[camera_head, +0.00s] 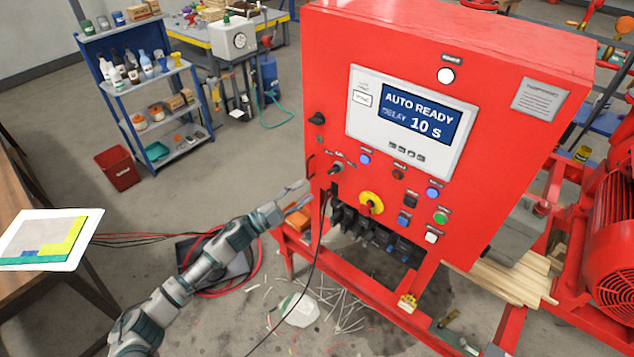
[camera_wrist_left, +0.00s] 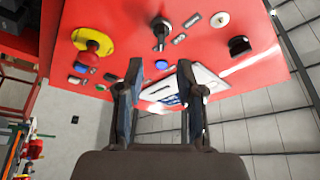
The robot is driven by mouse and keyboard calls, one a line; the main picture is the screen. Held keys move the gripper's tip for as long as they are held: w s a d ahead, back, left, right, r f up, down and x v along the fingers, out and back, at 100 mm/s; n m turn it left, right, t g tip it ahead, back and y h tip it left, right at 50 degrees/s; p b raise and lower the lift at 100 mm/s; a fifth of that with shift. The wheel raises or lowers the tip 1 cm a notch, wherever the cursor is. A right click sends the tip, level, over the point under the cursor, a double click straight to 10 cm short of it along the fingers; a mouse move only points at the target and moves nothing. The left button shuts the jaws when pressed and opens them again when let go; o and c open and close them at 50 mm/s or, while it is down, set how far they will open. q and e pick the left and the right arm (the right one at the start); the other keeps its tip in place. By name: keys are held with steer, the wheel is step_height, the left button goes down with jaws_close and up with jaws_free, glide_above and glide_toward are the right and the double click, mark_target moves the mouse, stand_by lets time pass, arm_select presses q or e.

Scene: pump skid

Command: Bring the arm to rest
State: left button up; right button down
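My left arm reaches in from the lower left in the head view. Its gripper (camera_head: 294,197) is beside the left edge of the red control panel (camera_head: 330,60). In the left wrist view the two fingers of my left gripper (camera_wrist_left: 159,85) stand apart with nothing between them. The panel (camera_wrist_left: 120,25) fills the upper part of that view behind the fingers, with a black selector knob (camera_wrist_left: 160,32) just beyond them. I cannot tell the exact gap to the panel. My right gripper is not in either view.
The panel's screen (camera_head: 415,115) reads AUTO READY, 10 s. A yellow-ringed red knob (camera_head: 371,203) sits low on the panel. A wooden table (camera_head: 30,185) is at the left, a blue shelf (camera_head: 150,110) behind.

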arm_select(q)
steer(key=shift+v, duration=1.05)
steer(key=shift+d, duration=0.1)
